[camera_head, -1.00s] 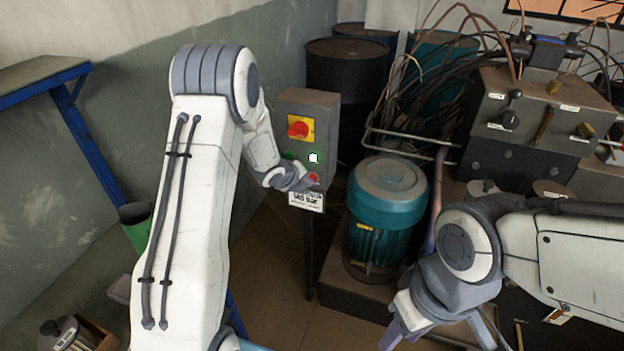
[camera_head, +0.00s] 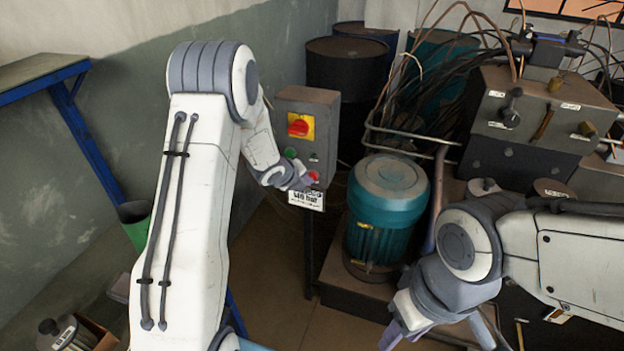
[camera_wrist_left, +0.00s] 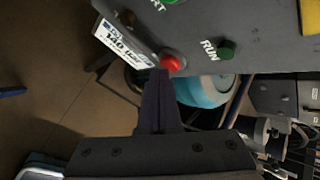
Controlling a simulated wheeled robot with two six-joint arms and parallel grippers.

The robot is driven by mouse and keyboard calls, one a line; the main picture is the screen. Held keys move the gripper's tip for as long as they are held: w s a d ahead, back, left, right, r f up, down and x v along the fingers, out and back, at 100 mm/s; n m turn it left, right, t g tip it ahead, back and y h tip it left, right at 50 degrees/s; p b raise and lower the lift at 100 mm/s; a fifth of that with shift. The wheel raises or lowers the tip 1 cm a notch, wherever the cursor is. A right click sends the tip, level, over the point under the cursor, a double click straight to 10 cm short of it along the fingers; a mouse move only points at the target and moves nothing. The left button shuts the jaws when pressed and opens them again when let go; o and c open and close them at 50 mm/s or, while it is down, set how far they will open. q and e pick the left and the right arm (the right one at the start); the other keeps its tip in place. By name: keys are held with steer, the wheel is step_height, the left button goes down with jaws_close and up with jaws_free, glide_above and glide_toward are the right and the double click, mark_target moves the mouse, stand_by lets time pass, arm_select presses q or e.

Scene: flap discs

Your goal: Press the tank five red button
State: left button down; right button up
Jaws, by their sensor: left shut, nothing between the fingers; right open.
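A grey control box (camera_head: 318,105) on a post carries a red rotary knob on a yellow plate (camera_head: 300,126), a green button (camera_head: 290,152), a dark RUN lamp (camera_wrist_left: 226,48) and a red button (camera_head: 314,175) near its lower edge. A white label plate (camera_head: 307,199) hangs below; I cannot read a tank number on it. My left gripper (camera_head: 304,184) is shut and empty, its tips right at the red button. In the left wrist view the fingertips (camera_wrist_left: 160,74) lie beside the red button (camera_wrist_left: 172,64); contact is unclear. My right gripper (camera_head: 437,335) is open and empty, low at right.
A teal motor (camera_head: 387,215) stands on a dark base right of the box. Dark drums (camera_head: 345,75) stand behind it. A grey machine with levers and hoses (camera_head: 540,110) fills the right. A blue-legged bench (camera_head: 40,72) is at left.

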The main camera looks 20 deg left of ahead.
arm_select(q)
steer(key=shift+s, duration=0.5)
steer(key=s+b, duration=0.3)
steer(key=s, duration=0.2)
steer(key=shift+a, duration=0.1)
stand_by(0.7)
